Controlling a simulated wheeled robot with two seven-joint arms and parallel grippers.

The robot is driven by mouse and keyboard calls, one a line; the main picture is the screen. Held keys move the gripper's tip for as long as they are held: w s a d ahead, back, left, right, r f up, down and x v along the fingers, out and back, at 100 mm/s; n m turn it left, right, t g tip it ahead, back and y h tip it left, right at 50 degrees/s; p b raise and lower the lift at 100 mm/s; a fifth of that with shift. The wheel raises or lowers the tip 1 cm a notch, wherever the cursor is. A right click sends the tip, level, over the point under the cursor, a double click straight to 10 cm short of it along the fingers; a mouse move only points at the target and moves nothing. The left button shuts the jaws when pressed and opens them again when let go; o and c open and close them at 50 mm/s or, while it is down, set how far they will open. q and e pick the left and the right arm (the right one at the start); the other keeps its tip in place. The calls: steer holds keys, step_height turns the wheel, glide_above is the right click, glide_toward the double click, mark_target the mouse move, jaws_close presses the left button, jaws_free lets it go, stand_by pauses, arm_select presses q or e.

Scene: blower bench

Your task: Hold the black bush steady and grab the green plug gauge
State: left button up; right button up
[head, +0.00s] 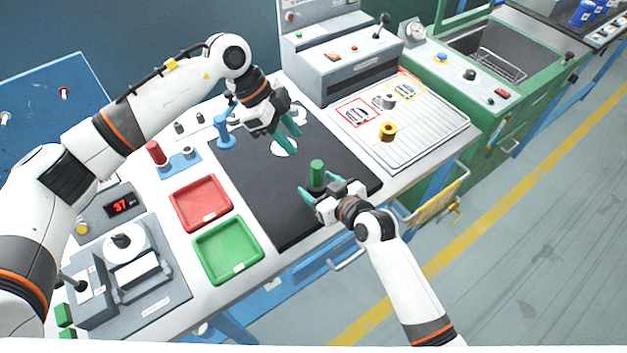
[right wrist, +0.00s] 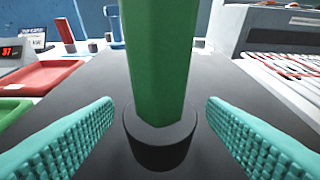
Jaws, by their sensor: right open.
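The black mat (head: 255,205) has free room around the bush. A red tray (head: 200,203) and a green tray (head: 228,250) lie to the left. A blue stand (head: 224,130) is behind. A brass ring (head: 387,131) sits on the ribbed panel at right.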

steer(key=shift+x, duration=1.65)
steer(key=c, duration=1.2)
arm_select(q)
steer(key=shift+o, duration=1.4)
steer(key=shift+d, duration=0.1)
arm_select(e)
steer(key=shift+c, duration=0.2)
arm_select(q)
steer(key=m+y, duration=0.4)
steer(key=m, duration=0.4)
glide_above(317, 164)
steer(key=shift+w+a+r+t, duration=0.1)
steer(key=shift+a+r+t, duration=0.2)
steer(key=shift+a+r, duration=0.15)
steer(key=shift+d+r+m+y, duration=0.15)
steer(key=shift+d+m+y, duration=0.2)
steer(key=shift+m+y, duration=0.6)
arm_select(e)
steer(key=shift+d, duration=0.1)
arm_select(q)
steer(key=shift+m, duration=0.35)
step_height(317, 164, down, 12)
steer(key=shift+d+r, duration=0.15)
